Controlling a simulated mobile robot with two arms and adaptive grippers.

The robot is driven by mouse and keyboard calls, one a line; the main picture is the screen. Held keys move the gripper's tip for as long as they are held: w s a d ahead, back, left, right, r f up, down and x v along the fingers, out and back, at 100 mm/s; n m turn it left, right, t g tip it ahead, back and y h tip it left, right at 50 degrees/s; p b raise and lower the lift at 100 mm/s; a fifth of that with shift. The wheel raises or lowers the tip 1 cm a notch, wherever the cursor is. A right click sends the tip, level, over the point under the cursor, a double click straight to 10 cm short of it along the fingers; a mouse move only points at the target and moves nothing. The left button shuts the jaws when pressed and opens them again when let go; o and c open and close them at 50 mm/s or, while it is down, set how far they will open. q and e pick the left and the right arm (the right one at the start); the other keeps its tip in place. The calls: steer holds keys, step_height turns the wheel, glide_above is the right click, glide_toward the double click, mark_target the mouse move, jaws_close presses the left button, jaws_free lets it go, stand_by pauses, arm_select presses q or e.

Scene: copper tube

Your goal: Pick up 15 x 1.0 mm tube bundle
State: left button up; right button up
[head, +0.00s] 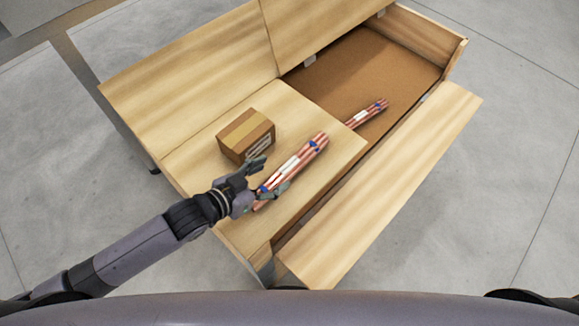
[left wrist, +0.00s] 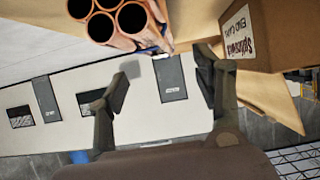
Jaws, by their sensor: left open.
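A bundle of copper tubes (head: 295,165) with a white label and blue bands lies slantwise on the wooden top. A second, similar bundle (head: 368,113) lies further back, partly in the open compartment. The label print is too small to tell which bundle is 15 x 1.0 mm. My left gripper (head: 266,176) is open at the near end of the first bundle, with its fingers close to it. In the left wrist view, open tube ends (left wrist: 112,20) show at the top, above and left of the spread fingers (left wrist: 165,78); nothing is between the fingers.
A cardboard box (head: 245,135) stands on the wooden top just left of the near bundle; its printed side (left wrist: 262,40) shows in the left wrist view, close to the right finger. The open compartment (head: 365,65) has a brown floor, mostly empty. A wooden flap (head: 400,175) runs along the right.

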mark_target(290, 165)
arm_select(q)
steer(key=shift+p+x, duration=0.3)
steer(key=shift+x, duration=2.45)
steer(key=shift+r, duration=0.1)
steer(key=shift+c, duration=0.5)
jaws_close()
steer(key=shift+s, duration=0.1)
steer(key=shift+r, duration=0.1)
